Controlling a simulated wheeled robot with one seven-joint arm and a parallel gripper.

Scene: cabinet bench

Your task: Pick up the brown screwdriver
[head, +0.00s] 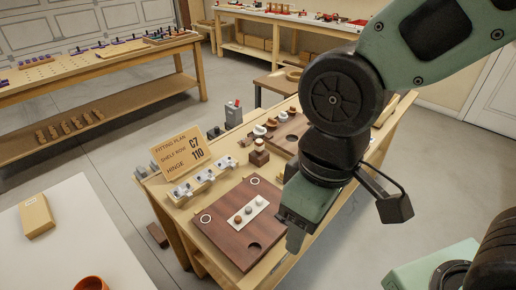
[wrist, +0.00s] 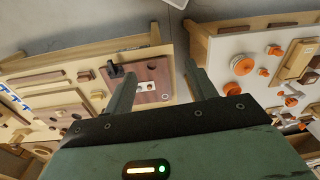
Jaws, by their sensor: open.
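I cannot make out a brown screwdriver for certain in either view. The wooden bench (head: 262,272) in the middle of the head view carries a dark brown panel (head: 225,238) with a white strip of round knobs (head: 249,211) on it. My gripper (head: 346,230) hangs over the right side of this bench, open, its fingers wide apart with nothing between them. My arm hides part of the bench behind it. The wrist view shows the open fingers (wrist: 160,72) with a brown panel (wrist: 152,84) beyond them.
A sign (head: 182,151) stands at the bench's left, behind white hinge-like pieces (head: 191,184). A grey and red item (head: 233,113) stands at the back.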

